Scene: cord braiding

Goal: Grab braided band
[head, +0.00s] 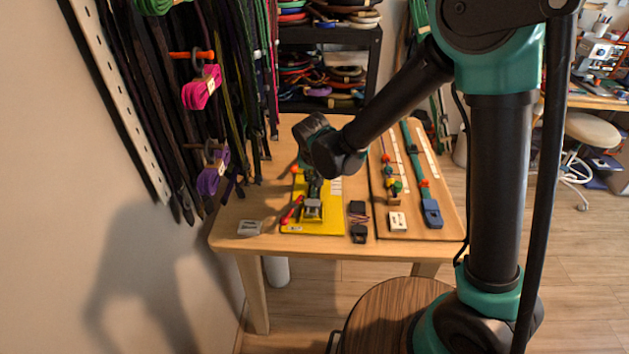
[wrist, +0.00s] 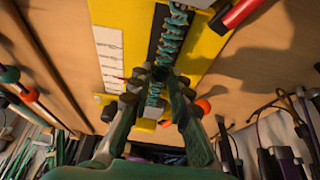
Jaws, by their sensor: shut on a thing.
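The braided band (wrist: 172,42), teal-green with a zigzag weave, runs lengthwise over a dark strip on the yellow board (wrist: 205,45) in the wrist view. The yellow board also shows on the table in the head view (head: 330,222). My gripper (wrist: 157,82) is over the board with its fingertips closed on the band, which shows on both sides of them. In the head view my gripper (head: 314,188) points down at the board, and my wrist hides most of the band.
A red-handled tool (head: 292,210) lies on the board's left. A grey block (head: 249,228) sits left of it, and dark clips (head: 358,220) right. A brown board (head: 412,230) carries a blue clamp (head: 432,213) and beads. Hanging straps (head: 150,100) line the left wall.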

